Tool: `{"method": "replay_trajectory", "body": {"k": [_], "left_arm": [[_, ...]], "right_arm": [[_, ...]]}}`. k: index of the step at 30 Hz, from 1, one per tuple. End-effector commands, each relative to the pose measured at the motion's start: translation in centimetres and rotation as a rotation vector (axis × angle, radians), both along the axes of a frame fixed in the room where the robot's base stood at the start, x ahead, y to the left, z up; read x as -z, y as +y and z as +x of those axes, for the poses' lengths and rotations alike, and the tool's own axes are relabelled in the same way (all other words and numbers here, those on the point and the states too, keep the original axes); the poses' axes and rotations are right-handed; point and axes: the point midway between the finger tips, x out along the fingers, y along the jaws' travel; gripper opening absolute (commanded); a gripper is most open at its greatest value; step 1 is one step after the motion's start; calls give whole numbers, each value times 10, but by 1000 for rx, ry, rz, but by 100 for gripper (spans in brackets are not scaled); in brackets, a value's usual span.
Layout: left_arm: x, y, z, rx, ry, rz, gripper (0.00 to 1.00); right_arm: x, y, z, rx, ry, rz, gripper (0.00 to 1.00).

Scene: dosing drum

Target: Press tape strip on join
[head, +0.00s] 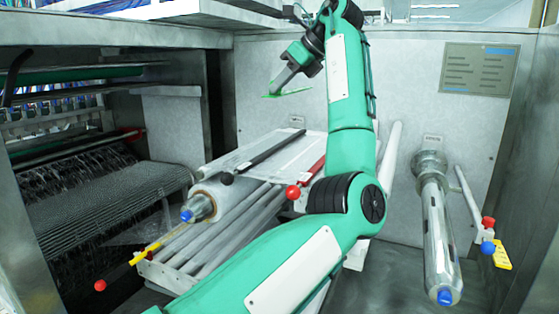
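My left arm rises from the bottom and bends over, with its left gripper (279,86) high in front of the grey back panel. A thin bright green strip (290,92), which looks like the tape strip, sits at its fingertips. The gripper looks shut on it, well above and apart from the pale flat table (260,147). A black bar (268,147) with a dark knob and a red bar with a red ball (293,192) lie across this table. I cannot make out the join; my arm hides the table's right part. My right gripper is not in view.
A film roll on a blue-tipped shaft (201,207) and several grey rollers (232,228) lie below the table. A shiny blue-tipped spindle (437,235) projects at right, beside a lever with red, blue and yellow ends. A dark textured machine bed (105,205) is at left.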

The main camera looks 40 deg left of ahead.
Motion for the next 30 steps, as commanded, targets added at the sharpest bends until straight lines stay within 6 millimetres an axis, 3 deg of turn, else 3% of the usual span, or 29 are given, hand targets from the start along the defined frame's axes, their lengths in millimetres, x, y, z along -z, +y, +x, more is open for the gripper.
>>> {"method": "replay_trajectory", "body": {"k": [21, 30], "left_arm": [[131, -1, 0, 1, 3, 0, 0], [157, -1, 0, 1, 2, 1, 0]], "right_arm": [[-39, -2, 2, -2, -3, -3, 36], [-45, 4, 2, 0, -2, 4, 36]]}}
